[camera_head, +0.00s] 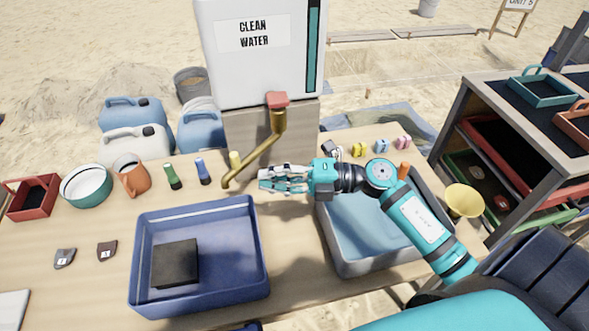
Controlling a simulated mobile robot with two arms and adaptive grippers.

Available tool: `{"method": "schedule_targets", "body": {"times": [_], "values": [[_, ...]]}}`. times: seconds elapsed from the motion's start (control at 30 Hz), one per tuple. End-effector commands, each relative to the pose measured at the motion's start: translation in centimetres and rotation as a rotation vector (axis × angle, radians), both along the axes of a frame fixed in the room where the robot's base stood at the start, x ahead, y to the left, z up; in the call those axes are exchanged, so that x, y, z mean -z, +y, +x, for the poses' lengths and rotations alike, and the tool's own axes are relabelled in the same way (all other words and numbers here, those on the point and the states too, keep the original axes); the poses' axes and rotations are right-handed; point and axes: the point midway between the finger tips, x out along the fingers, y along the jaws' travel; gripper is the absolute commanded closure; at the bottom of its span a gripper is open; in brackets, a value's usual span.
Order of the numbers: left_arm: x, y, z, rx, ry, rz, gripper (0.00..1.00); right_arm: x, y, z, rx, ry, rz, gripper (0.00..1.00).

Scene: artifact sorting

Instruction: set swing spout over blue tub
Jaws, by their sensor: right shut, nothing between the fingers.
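The brass swing spout (254,158) comes down from the red-topped tap under the white clean water tank (262,75). It slants to the left, and its tip is near the back right rim of the blue tub (262,262). The tub stands on the table and holds a dark block (175,264). My right gripper (262,180) is shut and empty, pointing left, just right of the spout's lower end. I cannot tell whether it touches the spout. My left gripper is not in view.
A grey tub (340,250) with bluish water stands under my right arm. Bottles (172,176), an orange jug (131,175) and a teal-rimmed bowl (87,186) line the back left. A shelf unit (500,140) stands at the right. Two tagged sherds (106,250) lie left of the blue tub.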

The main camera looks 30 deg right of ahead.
Motion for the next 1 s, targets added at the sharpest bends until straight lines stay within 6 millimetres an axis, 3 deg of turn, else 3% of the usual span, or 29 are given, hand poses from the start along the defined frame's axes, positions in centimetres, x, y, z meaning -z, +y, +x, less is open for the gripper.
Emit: {"method": "schedule_targets", "body": {"times": [0.1,0.33,1.0], "values": [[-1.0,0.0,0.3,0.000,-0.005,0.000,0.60,-0.4,1.9,1.4,0.001,-0.002,0.003,1.00],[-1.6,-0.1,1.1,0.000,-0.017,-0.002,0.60,-0.1,2.5,4.2,0.001,0.000,0.002,1.00],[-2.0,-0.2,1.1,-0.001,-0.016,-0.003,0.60,0.0,3.4,5.9,0.000,0.000,-0.001,1.00]]}}
